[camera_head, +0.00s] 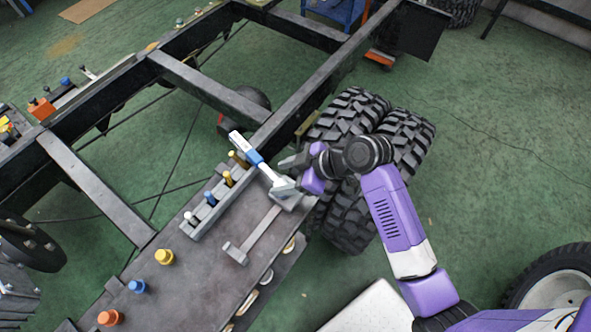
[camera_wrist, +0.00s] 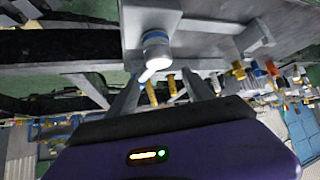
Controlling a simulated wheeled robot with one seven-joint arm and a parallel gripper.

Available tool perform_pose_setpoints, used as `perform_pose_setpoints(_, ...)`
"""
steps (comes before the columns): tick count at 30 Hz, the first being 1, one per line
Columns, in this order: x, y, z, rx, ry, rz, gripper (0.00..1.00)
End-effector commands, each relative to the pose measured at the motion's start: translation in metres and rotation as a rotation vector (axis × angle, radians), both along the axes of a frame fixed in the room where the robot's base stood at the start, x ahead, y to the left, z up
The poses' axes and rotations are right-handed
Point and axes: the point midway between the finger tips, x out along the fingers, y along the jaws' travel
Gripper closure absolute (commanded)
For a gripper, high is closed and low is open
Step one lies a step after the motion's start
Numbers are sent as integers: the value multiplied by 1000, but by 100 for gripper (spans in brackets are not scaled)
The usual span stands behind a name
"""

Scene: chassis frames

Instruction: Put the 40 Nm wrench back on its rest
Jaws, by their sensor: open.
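A white and grey wrench with a blue band (camera_head: 254,157) is in the head view, leaning up from the grey plate by the tyres. I take it for the 40 Nm wrench; no label is readable. Its wide grey end is low, at one end of a long grey rest (camera_head: 262,232) on the plate.
A grey rack (camera_head: 208,220) with white, blue and yellow pegs runs beside the rest. Orange, blue and yellow knobs (camera_head: 139,286) stand on the plate at lower left. Black chassis rails (camera_head: 310,83) and twin tyres (camera_head: 345,120) lie close to my gripper. Open green floor is at right.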

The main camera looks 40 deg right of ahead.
Motion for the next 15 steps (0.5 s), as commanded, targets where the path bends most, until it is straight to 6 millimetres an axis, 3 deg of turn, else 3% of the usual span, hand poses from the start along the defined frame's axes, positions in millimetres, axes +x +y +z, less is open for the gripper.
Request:
perform_pose_setpoints(2,1,0,14,0,-3,1,40)
perform_pose_setpoints(15,-48,-41,71,-2,-3,-1,40)
